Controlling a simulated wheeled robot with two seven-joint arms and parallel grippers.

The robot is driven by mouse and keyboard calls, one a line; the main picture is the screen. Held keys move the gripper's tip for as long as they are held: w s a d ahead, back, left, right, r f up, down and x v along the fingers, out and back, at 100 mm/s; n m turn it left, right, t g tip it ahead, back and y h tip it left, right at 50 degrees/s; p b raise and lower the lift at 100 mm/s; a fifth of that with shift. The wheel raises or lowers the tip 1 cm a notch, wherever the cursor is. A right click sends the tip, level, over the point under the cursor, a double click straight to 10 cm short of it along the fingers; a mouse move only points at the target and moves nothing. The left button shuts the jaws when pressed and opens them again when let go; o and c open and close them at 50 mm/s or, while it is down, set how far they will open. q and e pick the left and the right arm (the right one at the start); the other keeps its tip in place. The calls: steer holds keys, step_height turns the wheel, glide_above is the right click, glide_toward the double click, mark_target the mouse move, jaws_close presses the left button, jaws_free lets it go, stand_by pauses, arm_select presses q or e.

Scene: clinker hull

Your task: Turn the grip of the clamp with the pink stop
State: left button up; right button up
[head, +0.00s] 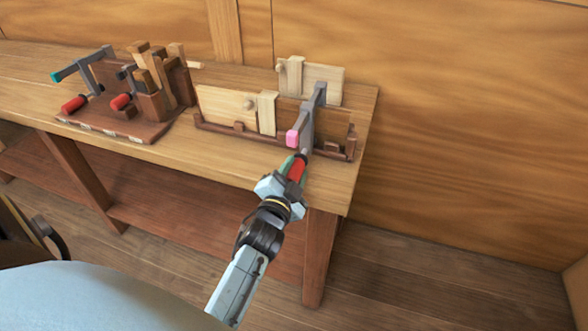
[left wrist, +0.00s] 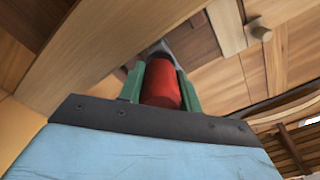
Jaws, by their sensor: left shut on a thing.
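The clamp with the pink stop (head: 292,138) sits at the right part of the bench, its grey bar (head: 311,112) reaching over the pale boards in a brown holder. Its red grip (head: 297,170) points toward me at the bench's front edge. My left gripper (head: 293,167) is shut on this red grip. In the left wrist view, the red grip (left wrist: 161,84) lies between the two green fingers, with a bit of grey metal beyond it. The fingers partly hide the grip. My right gripper is in neither view.
A brown rack (head: 140,128) at the left holds another clamp with a teal stop (head: 56,77), red grips and wooden blocks. Pale boards (head: 228,108) stand in the brown holder (head: 222,131). The wooden bench (head: 185,150) has bare top between rack and holder. A wall stands behind.

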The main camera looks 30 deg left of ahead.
arm_select(q)
steer(key=shift+w+r+n, duration=0.1)
steer(key=shift+r+n, duration=0.2)
steer(key=shift+n, duration=0.3)
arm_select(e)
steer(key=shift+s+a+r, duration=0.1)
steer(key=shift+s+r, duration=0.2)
arm_select(q)
steer(key=o, duration=1)
steer(key=shift+w+f, duration=0.15)
steer(key=shift+f, duration=0.1)
